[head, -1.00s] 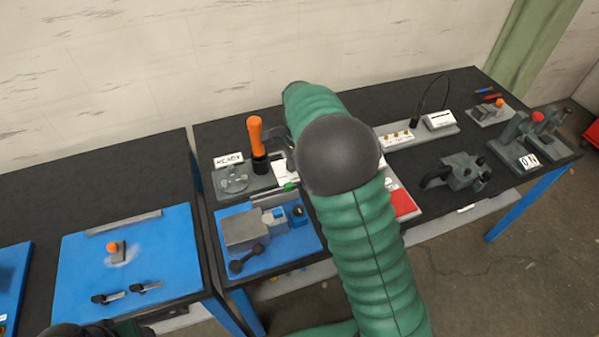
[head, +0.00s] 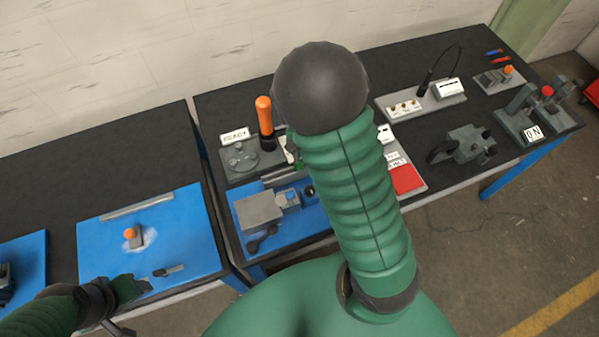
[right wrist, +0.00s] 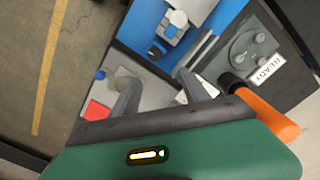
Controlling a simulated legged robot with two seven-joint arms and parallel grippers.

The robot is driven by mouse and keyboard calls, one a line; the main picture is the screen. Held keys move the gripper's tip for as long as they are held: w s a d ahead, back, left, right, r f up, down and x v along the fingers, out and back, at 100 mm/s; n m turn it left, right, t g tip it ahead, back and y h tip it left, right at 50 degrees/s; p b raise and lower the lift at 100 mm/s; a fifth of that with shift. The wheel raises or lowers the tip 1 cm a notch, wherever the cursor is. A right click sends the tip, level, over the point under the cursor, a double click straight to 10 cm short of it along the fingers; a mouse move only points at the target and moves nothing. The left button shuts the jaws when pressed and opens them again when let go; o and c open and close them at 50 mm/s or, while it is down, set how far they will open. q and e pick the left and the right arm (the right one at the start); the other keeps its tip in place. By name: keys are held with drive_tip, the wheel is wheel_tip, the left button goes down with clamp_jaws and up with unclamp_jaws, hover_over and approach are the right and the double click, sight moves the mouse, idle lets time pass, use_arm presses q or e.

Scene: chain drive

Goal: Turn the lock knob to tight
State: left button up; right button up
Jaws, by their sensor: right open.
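A small black knob (head: 309,190) is on the blue fixture plate (head: 285,232), beside a grey block with a blue-topped part (head: 287,197). The knob also shows in the right wrist view (right wrist: 157,53). It may be the lock knob; I cannot read any marking or its setting. My right gripper (right wrist: 160,90) is open, with nothing between its fingers, and the knob appears beyond the fingertips. In the head view my right arm hides this gripper. My left gripper (head: 132,288) is over the front of the left blue board; its jaws are too small to judge.
An orange handle (head: 264,115) stands upright by the READY sign (head: 235,136) and a grey round-topped unit (head: 240,158). A red panel (head: 407,179) lies right of my forearm. The left blue board (head: 185,228) holds an orange-knobbed part. Clamps and a labelled switch stand far right.

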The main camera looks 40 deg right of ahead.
hover_over(309, 190)
drive_tip(key=s, duration=0.1)
wheel_tip(309, 190, down, 6)
drive_tip(key=r, duration=0.1)
drive_tip(key=f, duration=0.3)
drive_tip(key=w+f, duration=0.1)
drive_tip(key=f, duration=0.5)
drive_tip(key=shift+w+d+f, duration=0.15)
drive_tip(key=shift+w+f, duration=0.15)
drive_tip(key=shift+s+d+f, duration=0.1)
drive_tip(key=shift+f, duration=0.05)
drive_tip(key=shift+s, duration=0.35)
drive_tip(key=shift+c, duration=0.2)
drive_tip(key=shift+w+a, duration=0.2)
drive_tip(key=c, duration=0.7)
clamp_jaws()
use_arm(q)
drive_tip(key=shift+s+a+r, duration=0.1)
drive_tip(key=shift+s+r, duration=0.1)
drive_tip(key=shift+s, duration=0.4)
drive_tip(key=shift+s+a+r, duration=0.1)
drive_tip(key=shift+s+r, duration=0.05)
drive_tip(key=shift+s, duration=0.45)
use_arm(e)
drive_tip(key=shift+d, duration=0.15)
